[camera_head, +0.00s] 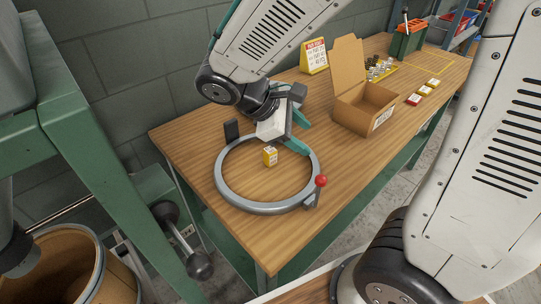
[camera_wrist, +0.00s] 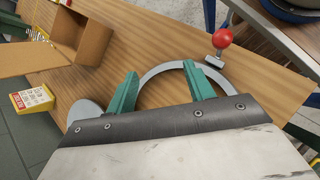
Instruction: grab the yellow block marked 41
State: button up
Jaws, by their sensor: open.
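A small yellow block (camera_head: 270,156) with a white label stands on the wooden bench inside a grey ring (camera_head: 226,190). Its number is too small to read. My gripper (camera_head: 305,138) is above the bench near the back right of the ring, up and to the right of the block and apart from it. In the wrist view its two teal fingers (camera_wrist: 160,74) are spread with nothing between them, and the ring (camera_wrist: 158,72) shows beyond them. The block does not show in the wrist view.
A red knob (camera_head: 321,181) stands on the ring's front right. A yellow sign (camera_head: 314,56) stands behind. The bench's front left is clear.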

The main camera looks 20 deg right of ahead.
aim_at(274, 149)
jog(key=w+a+f+n+t+h, duration=0.1)
jog(key=w+a+f+n, duration=0.1)
jog(key=f+n, duration=0.1)
jog(key=w+a+f+n+t+h, duration=0.1)
jog(key=w+a+f+n+h, duration=0.1)
jog(key=w+f+n, duration=0.1)
jog(key=w+a+f+n+t+h, duration=0.1)
jog(key=w+a+f+n+t, duration=0.1)
jog(key=w+a+f+n, duration=0.1)
jog(key=shift+a+f+h, duration=0.1)
jog(key=shift+h, duration=0.3)
jog(key=shift+w+f, duration=0.15)
jog(key=shift+w+d+f, duration=0.1)
jog(key=shift+d+f, duration=0.1)
jog(key=shift+d, duration=0.15)
jog(key=x, duration=0.6)
jog(key=shift+w+d+f, duration=0.1)
jog(key=shift+w+d, duration=0.05)
jog(key=shift+d, duration=0.25)
jog(key=c, duration=1)
